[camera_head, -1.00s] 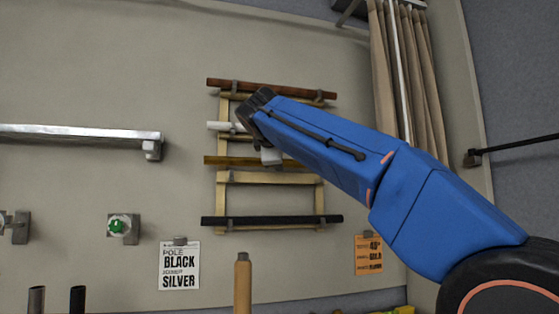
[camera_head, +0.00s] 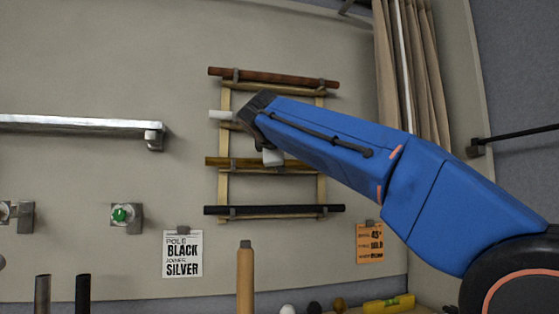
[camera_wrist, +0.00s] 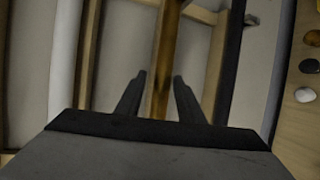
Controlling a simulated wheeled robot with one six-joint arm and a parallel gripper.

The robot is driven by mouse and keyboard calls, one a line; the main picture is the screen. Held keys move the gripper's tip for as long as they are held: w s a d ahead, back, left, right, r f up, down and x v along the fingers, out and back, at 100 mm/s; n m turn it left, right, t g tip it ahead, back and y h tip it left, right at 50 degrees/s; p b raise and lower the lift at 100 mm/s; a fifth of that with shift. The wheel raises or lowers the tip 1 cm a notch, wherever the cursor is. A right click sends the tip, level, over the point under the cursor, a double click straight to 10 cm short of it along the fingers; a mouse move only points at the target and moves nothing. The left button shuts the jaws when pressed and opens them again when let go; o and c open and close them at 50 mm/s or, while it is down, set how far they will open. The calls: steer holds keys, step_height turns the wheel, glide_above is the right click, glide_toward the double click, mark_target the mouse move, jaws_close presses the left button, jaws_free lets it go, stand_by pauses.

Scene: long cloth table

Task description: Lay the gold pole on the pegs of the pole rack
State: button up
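The gold pole (camera_head: 219,161) lies roughly level across the pole rack (camera_head: 224,184) on the wall, over a rung, with my wrist partly in front of it. A grey peg seems to show at its left part; its right peg is hard to make out. In the wrist view, the gold pole (camera_wrist: 166,50) runs between the fingertips of my gripper (camera_wrist: 159,80). The fingers stand apart with a gap on each side of the pole.
The rack also bears a red-brown pole (camera_head: 290,79) at the top, a white pole (camera_head: 220,115) partly hidden by my arm, and a black pole (camera_head: 285,210) below. A silver rail (camera_head: 80,125) is at left. Several small balls and a yellow level (camera_head: 388,304) lie below.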

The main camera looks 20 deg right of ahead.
steer(key=shift+o, duration=0.4)
steer(key=v, duration=1.7)
steer(key=shift+s, duration=0.2)
steer(key=shift+a, duration=0.1)
